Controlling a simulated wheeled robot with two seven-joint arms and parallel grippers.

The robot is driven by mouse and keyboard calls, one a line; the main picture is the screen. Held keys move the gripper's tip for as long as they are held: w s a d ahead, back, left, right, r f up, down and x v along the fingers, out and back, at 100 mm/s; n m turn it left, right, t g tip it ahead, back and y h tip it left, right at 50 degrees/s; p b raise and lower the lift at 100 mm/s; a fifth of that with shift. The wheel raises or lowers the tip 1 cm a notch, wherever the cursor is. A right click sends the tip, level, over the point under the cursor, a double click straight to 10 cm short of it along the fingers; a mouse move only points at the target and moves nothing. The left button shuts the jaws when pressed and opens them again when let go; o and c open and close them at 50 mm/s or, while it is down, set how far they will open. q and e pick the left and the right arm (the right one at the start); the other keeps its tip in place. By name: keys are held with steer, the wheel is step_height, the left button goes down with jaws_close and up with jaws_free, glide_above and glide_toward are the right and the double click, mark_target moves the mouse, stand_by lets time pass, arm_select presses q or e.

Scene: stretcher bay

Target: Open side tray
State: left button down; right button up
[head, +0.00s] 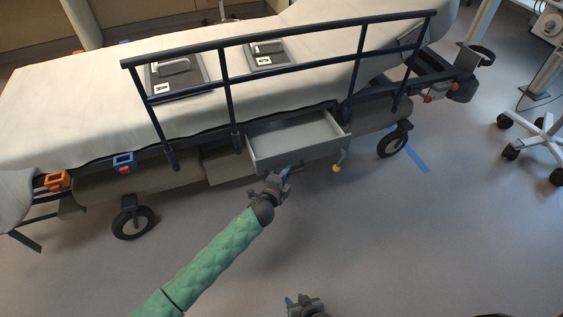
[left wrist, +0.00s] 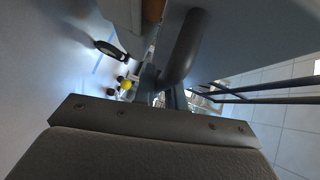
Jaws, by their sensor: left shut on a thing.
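The side tray (head: 297,157) is a grey drawer under the near side of the stretcher. It stands out from the frame, and its empty, pale inside shows from above. My left gripper (head: 285,174) is at the front face of the tray, shut on its handle. In the left wrist view the handle (left wrist: 187,48) is a thick, dark grey bent bar beside the tray's front. The fingertips are mostly hidden there. My right gripper (head: 303,300) is low in the head view, away from the stretcher, and its finger gap is too small to judge.
A dark blue side rail (head: 285,42) stands above the tray. A yellow knob (head: 336,168) hangs right of the tray, also seen in the left wrist view (left wrist: 125,85). Stretcher wheels (head: 391,145) stand on the floor. The floor in front (head: 430,240) is clear.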

arm_select(q)
steer(key=s+d, duration=0.3)
steer(key=s, duration=0.7)
steer(key=s+d, duration=0.3)
steer(key=s, duration=0.8)
steer(key=shift+d, duration=0.4)
steer(key=shift+s, duration=0.1)
steer(key=c, duration=1.5)
jaws_free()
steer(key=shift+o, duration=0.2)
steer(key=shift+s, duration=0.1)
steer(key=v, duration=0.7)
steer(key=shift+s, duration=0.3)
